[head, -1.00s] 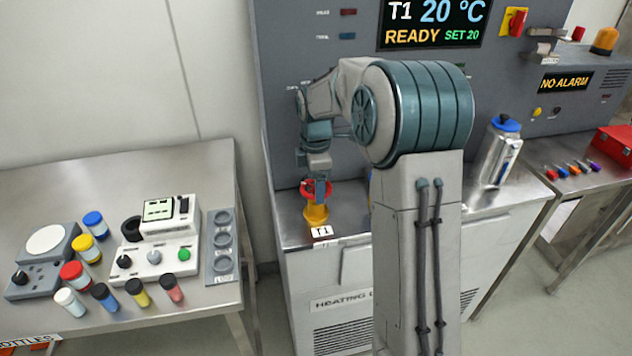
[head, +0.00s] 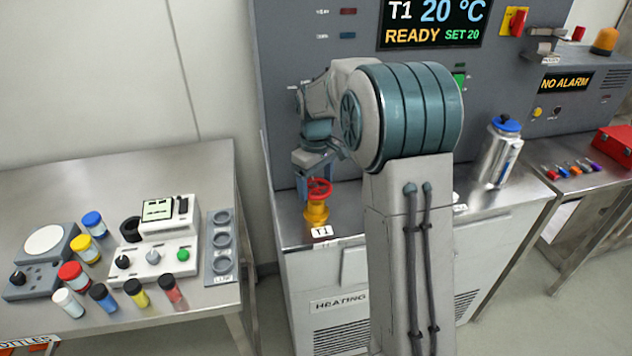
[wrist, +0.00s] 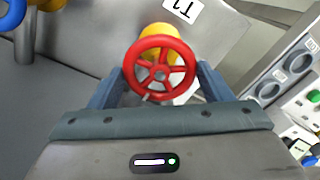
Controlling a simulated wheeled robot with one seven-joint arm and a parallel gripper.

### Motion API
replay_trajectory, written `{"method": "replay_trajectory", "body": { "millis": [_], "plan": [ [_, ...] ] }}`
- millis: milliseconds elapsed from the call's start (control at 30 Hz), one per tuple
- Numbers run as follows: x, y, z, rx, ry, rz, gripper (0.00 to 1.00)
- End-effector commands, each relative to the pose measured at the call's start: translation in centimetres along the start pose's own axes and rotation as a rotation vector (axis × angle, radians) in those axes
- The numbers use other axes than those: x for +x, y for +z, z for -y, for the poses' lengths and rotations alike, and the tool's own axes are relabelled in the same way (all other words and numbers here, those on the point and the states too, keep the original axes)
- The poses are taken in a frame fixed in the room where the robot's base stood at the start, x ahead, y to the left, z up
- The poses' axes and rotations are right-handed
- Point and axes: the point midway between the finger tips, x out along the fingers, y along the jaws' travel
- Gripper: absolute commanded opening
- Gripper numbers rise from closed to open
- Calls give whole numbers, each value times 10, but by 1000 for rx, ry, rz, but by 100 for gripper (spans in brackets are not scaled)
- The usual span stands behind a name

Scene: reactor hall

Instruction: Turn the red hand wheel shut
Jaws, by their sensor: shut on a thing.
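The red hand wheel (head: 319,188) sits on top of a yellow valve body (head: 316,212) at the front left of the steel counter, beside a T1 label (head: 322,231). In the wrist view the wheel (wrist: 160,68) shows its rim and spokes, with the yellow body behind it. My gripper (wrist: 160,80) is shut on the wheel, one finger at each side of the rim. The fingertips are partly hidden by the wheel. In the head view my gripper (head: 305,188) is at the wheel, largely hidden by my wrist.
A silver bottle with a blue cap (head: 500,150) stands on the counter to the right. A side table at left holds several coloured jars, a white device (head: 160,252) and a grey rack (head: 221,246). The panel display (head: 432,22) reads T1 20 °C, READY.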

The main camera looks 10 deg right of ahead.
Motion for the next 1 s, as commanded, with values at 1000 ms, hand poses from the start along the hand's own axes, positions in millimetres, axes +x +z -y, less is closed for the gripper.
{"method": "replay_trajectory", "body": {
  "millis": [1000],
  "plan": [
    [-2, -1, -1, 963, 1, -6, 49]
  ]
}}
